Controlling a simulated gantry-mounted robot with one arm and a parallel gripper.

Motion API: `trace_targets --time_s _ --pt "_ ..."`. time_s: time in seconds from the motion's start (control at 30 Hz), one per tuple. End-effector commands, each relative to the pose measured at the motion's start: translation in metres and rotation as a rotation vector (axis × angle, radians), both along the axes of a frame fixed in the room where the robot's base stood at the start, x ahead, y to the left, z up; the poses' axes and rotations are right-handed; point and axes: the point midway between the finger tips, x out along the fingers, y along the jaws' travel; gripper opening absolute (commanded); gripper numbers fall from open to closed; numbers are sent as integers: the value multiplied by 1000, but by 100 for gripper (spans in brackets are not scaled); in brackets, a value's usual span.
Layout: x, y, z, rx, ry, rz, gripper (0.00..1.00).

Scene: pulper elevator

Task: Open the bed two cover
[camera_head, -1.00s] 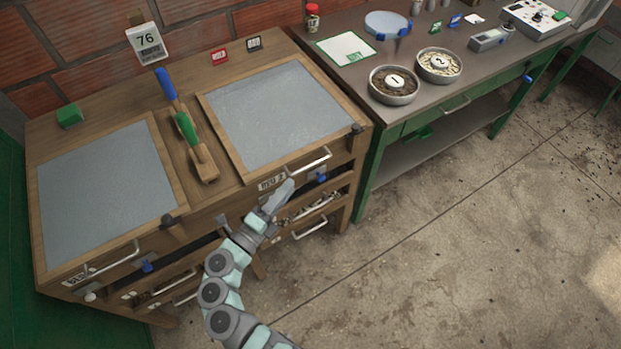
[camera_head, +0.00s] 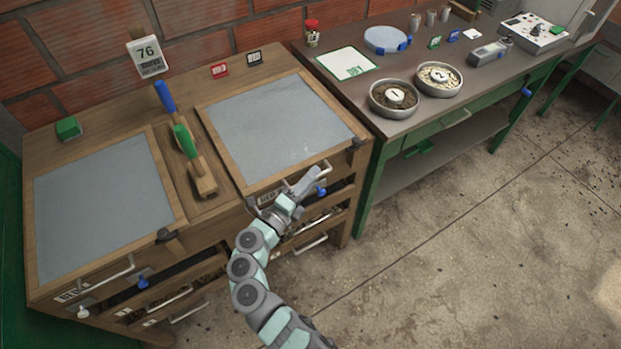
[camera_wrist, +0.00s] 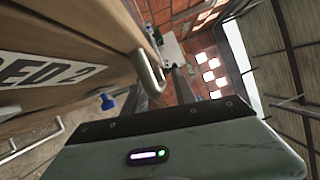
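The bed two cover (camera_head: 275,118) is a grey mesh panel in a wooden frame on the right half of the wooden cabinet, lying flat and closed. Its metal bar handle (camera_head: 318,170) is on the front edge, beside the label BED 2 (camera_wrist: 40,72). In the wrist view the handle (camera_wrist: 150,75) is a bent metal bar just left of the fingers. My gripper (camera_head: 308,182) is at the front edge, close to the handle and partly hiding it. The fingers (camera_wrist: 180,84) look close together; their gap is unclear. I cannot tell whether they touch the handle.
A second mesh cover (camera_head: 100,200) is closed at left. Blue knobs (camera_head: 320,190) and open drawer slots sit below the front edge. A green-legged table (camera_head: 400,140) with two bowls stands right. The floor in front is clear.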

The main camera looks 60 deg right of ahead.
Motion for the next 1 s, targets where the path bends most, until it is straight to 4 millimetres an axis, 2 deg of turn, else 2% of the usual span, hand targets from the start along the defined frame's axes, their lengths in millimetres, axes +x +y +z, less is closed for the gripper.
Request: trace_targets --time_s 0.2,0.6,1.0 --pt "0 0 0 0 -1 0 32" --pt "0 0 1 -1 -1 0 0" --pt "0 0 1 -1 -1 0 0"
